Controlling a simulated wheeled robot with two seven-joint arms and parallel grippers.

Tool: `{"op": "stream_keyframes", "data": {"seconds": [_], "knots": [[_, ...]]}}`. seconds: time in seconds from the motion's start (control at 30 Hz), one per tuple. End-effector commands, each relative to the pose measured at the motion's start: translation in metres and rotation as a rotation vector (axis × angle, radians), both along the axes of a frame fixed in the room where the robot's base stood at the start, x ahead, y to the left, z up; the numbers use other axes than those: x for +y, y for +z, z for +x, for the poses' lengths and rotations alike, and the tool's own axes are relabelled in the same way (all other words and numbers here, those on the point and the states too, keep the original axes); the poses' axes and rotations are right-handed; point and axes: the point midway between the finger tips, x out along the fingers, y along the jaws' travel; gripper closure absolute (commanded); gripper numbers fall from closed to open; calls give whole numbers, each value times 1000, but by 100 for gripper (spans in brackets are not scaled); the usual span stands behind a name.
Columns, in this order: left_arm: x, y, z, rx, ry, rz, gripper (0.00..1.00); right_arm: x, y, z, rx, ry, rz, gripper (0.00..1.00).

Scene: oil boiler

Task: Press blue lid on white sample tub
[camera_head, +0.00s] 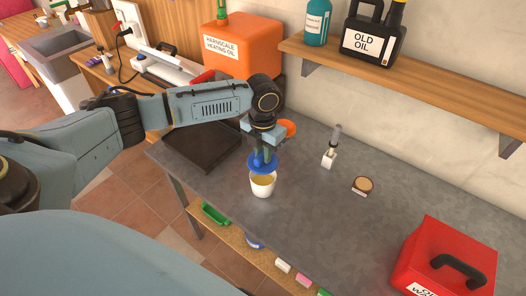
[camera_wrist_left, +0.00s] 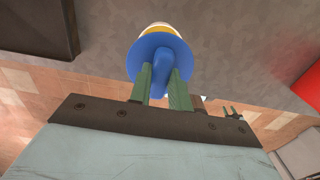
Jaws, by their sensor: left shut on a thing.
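The white sample tub (camera_head: 263,188) stands upright on the grey bench near its front edge, with yellowish contents visible inside. The blue lid (camera_head: 257,169) is just above the tub's rim, slightly tilted and set toward the back, so part of the opening still shows. My left gripper (camera_head: 263,153) is above the tub, pointing down, shut on the blue lid. In the left wrist view the green fingers of my left gripper (camera_wrist_left: 162,92) clasp the knob of the blue lid (camera_wrist_left: 140,54), and the white tub (camera_wrist_left: 160,28) shows partly behind it. My right gripper is not in view.
A dark tray (camera_head: 201,147) lies left of the tub, with an orange oil can (camera_head: 240,48) behind.

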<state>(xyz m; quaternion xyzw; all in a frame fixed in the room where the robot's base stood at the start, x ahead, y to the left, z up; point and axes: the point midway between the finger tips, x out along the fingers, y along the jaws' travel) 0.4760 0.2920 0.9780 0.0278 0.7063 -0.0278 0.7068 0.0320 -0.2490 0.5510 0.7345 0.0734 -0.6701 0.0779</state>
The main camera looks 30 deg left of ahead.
Motion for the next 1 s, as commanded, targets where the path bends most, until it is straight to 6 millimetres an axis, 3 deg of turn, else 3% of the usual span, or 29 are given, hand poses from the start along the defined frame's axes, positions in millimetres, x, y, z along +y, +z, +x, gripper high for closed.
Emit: {"op": "stream_keyframes", "data": {"seconds": [0.3,0.6,1.0], "knots": [[0,-32,0,1,1,1,100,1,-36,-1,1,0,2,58],[0,-48,0,1,2,0,100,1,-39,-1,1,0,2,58],[0,-49,0,0,2,0,100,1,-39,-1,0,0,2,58]]}}
